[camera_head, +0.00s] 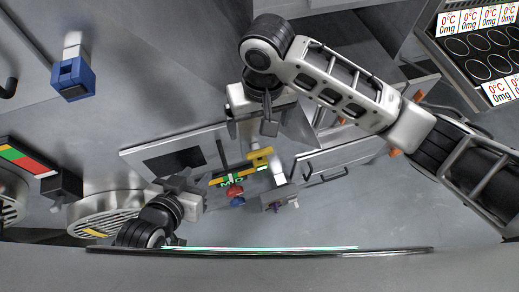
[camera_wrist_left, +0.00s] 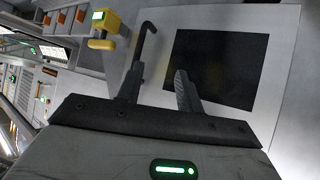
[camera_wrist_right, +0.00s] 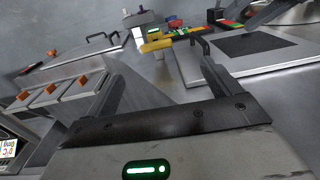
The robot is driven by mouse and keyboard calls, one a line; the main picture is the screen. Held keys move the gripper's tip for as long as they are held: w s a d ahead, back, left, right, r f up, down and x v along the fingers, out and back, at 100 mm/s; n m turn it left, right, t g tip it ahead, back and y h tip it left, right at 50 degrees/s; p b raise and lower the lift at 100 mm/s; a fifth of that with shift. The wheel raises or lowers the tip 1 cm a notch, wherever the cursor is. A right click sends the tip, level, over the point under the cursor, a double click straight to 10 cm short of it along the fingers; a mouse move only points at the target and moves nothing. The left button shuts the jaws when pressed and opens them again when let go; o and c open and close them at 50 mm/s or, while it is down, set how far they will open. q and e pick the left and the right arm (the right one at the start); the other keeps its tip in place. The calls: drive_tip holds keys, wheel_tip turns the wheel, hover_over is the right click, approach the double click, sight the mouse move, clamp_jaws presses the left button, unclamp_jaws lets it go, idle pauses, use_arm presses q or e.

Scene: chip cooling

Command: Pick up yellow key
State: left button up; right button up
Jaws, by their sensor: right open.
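A yellow piece that looks like the yellow key (camera_head: 260,157) sits beside a small device with a green-lit display, near the centre of the head view. It also shows in the right wrist view (camera_wrist_right: 155,46), beyond my fingers, and at the upper left of the left wrist view (camera_wrist_left: 101,44). My right gripper (camera_head: 268,127) is open and empty, above the key in the head picture and apart from it. My left gripper (camera_head: 184,183) is open, left of the key, over a pale panel with a dark square (camera_wrist_left: 222,65). Nothing is visibly held.
A black hooked handle (camera_wrist_left: 147,42) stands by the panel, near my left fingers. Red and blue knobs (camera_head: 236,201) sit close to the key. A drawer front with orange parts (camera_wrist_right: 50,89) lies left in the right wrist view. A round grille (camera_head: 95,222) is at lower left.

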drive_tip(key=b, duration=0.1)
hover_over(260, 152)
drive_tip(key=shift+h, duration=0.3)
drive_tip(key=f, duration=0.9)
drive_tip(key=shift+s+d+f, duration=0.1)
drive_tip(key=shift+s+d, duration=0.1)
drive_tip(key=shift+d, duration=0.1)
drive_tip(key=shift+w+a+f+b, duration=0.2)
drive_tip(key=shift+f+b, duration=0.15)
drive_tip(key=shift+f, duration=1.2)
drive_tip(key=shift+w+a+f+b, duration=0.15)
drive_tip(key=shift+f+b, duration=0.15)
drive_tip(key=shift+f, duration=1.25)
drive_tip(key=shift+s, duration=0.1)
drive_tip(key=c, duration=1.1)
